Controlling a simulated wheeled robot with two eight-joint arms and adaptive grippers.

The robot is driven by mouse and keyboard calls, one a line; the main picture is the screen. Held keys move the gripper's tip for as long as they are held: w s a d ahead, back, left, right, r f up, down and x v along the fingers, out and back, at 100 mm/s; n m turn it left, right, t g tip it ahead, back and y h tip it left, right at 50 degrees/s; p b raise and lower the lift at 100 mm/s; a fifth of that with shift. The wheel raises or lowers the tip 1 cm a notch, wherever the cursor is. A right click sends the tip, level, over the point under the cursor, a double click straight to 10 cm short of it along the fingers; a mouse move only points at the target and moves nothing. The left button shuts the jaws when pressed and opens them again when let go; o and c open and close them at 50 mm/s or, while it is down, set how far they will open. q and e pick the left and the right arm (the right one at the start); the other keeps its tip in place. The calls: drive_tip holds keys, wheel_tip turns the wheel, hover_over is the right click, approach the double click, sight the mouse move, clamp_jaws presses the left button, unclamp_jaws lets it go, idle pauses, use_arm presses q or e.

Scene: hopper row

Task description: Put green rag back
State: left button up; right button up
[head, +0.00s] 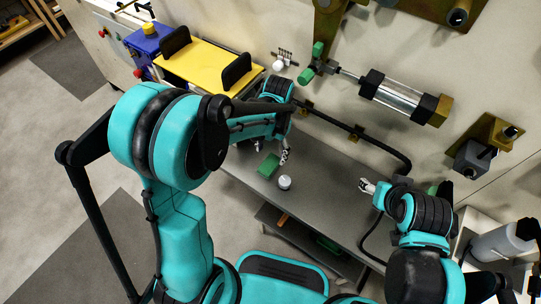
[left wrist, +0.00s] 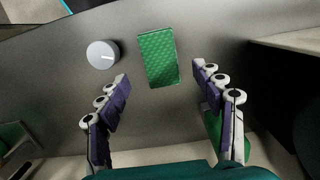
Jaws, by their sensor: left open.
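The green rag (head: 268,165) lies as a flat, textured rectangle on the grey bench (head: 325,205). In the left wrist view the rag (left wrist: 160,57) sits ahead of the fingertips, between their lines and apart from both. My left gripper (head: 285,156) is above the bench beside the rag; it is open and empty, with both fingers spread in the left wrist view (left wrist: 161,83). My right gripper (head: 367,187) is over the right part of the bench, away from the rag; its jaws are too small to read.
A round white-topped item (head: 285,183) stands close to the rag; it also shows in the left wrist view (left wrist: 103,54). A black hose (head: 345,128) and a clear cylinder (head: 398,97) are on the wall behind. A yellow-topped blue unit (head: 205,66) stands at the back left.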

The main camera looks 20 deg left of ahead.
sight(273, 161)
use_arm(q)
wheel_tip(273, 161, up, 7)
drive_tip(key=p, duration=0.2)
drive_tip(key=s+a+r+n+t, duration=0.4)
drive_tip(key=s+r+t, duration=0.4)
drive_tip(key=s, duration=0.3)
drive_tip(key=shift+a+r+t+h, duration=0.2)
drive_tip(key=shift+a+t+h, duration=0.1)
drive_tip(key=shift+a, duration=0.15)
drive_tip(key=shift+f, duration=0.15)
idle(0.5)
